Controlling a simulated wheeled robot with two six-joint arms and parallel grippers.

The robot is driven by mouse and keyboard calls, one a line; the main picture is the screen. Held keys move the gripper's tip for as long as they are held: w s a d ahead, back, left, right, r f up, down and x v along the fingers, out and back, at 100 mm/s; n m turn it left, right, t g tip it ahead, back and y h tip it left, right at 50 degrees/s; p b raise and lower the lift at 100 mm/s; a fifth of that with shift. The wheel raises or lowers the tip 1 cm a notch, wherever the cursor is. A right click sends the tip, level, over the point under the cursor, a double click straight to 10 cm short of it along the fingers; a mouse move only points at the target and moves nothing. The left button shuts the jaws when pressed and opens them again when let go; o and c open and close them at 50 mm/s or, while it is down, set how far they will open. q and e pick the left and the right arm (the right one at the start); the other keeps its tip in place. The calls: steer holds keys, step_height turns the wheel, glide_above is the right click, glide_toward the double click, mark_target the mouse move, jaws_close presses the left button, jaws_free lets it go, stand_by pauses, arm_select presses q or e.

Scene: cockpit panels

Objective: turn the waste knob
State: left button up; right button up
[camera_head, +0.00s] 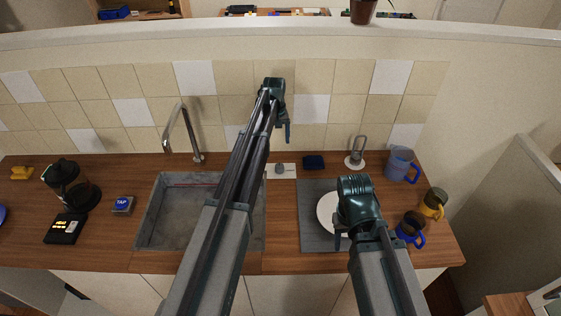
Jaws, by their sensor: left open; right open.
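A small grey knob on a white base (281,170), which looks like the waste knob, sits on the wooden counter just right of the sink (150,205). My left arm reaches far forward over the sink. My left gripper (287,134) points down and appears above and behind the knob in the picture, apart from it; it is open and empty. My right gripper (338,241) points down over the white plate (326,210) on a grey mat; it is open and empty. The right arm hides part of the plate.
A tall faucet (182,132) rises behind the sink. A blue jug (401,165) and mugs stand at the right end. A coffee press (68,185) stands left. The tiled wall closes the back.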

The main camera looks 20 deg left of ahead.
mark_target(279, 166)
arm_select(q)
steer(key=shift+s, duration=0.1)
steer(key=f+b, duration=1.3)
steer(key=shift+w+d+f+b, duration=0.2)
steer(key=shift+d+f+b, duration=0.1)
steer(key=shift+f+b, duration=0.1)
arm_select(e)
step_height(279, 166, down, 14)
steer(key=shift+r, duration=0.1)
arm_select(q)
jaws_close()
